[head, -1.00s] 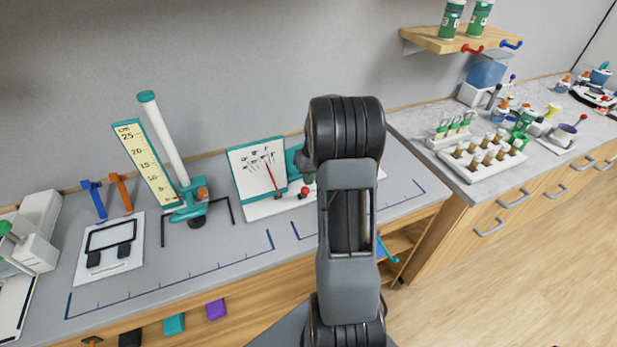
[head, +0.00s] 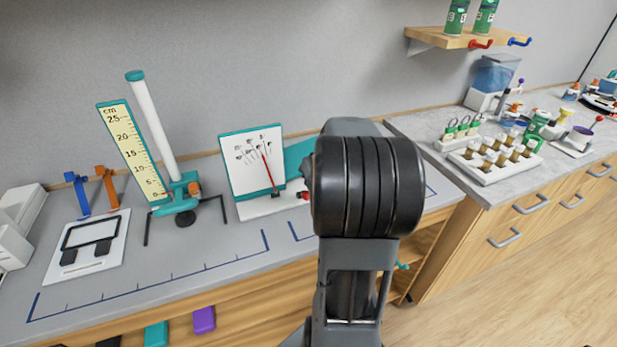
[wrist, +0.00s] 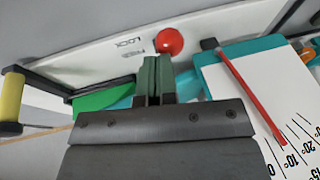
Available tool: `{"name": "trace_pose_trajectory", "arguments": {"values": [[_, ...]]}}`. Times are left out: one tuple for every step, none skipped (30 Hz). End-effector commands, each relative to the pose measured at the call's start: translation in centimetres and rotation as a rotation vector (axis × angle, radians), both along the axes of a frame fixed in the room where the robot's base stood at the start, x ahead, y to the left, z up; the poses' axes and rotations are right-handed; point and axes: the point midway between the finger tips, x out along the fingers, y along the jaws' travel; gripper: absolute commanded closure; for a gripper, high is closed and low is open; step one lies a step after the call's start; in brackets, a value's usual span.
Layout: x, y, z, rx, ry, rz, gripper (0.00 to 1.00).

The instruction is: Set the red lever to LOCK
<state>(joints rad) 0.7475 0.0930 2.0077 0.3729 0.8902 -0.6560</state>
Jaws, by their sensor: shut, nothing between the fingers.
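The red lever's ball knob (wrist: 169,41) shows in the wrist view above the white base plate (wrist: 90,62), beside the printed words LOCK and FREE. Its stem is hidden, so I cannot tell which word it is set to. My gripper (wrist: 157,62) is shut and empty, with its fingertips just below the knob in the picture; I cannot tell whether they touch it. In the head view a sliver of the red knob (head: 303,195) shows at the left edge of my arm, which hides the gripper and the rest of the lever.
A dial board (head: 252,162) with a red needle stands right by the lever; it also shows in the wrist view (wrist: 262,90). Left of it stand a ruler column (head: 155,125) and a white plate (head: 88,247). The bench front (head: 180,270) between blue marks is clear.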

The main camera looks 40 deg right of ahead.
Motion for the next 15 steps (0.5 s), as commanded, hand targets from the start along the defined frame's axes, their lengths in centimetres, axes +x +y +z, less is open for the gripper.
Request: {"name": "trace_pose_trajectory", "arguments": {"values": [[0.0,0.0,0.07,0.0,0.0,0.0,1.0],[0.0,0.0,0.07,0.0,0.0,0.0,1.0],[0.01,-0.01,0.08,0.0,0.0,0.0,1.0],[0.0,-0.02,0.07,0.0,0.0,0.0,1.0],[0.0,-0.02,0.07,0.0,0.0,0.0,1.0],[0.0,-0.02,0.07,0.0,0.0,0.0,1.0],[0.01,-0.02,0.08,0.0,0.0,0.0,1.0],[0.02,-0.02,0.08,0.0,0.0,0.0,1.0],[0.05,-0.04,0.08,0.0,0.0,0.0,1.0],[0.08,-0.05,0.08,0.0,0.001,0.0,1.0],[0.13,-0.06,0.08,0.0,0.001,0.0,1.0],[0.21,-0.09,0.09,0.0,0.001,0.0,1.0],[0.29,-0.11,0.11,0.0,0.001,0.0,1.0],[0.37,-0.14,0.13,0.0,0.0,0.0,1.0],[0.52,-0.2,0.16,0.0,0.0,0.0,1.0]]}}
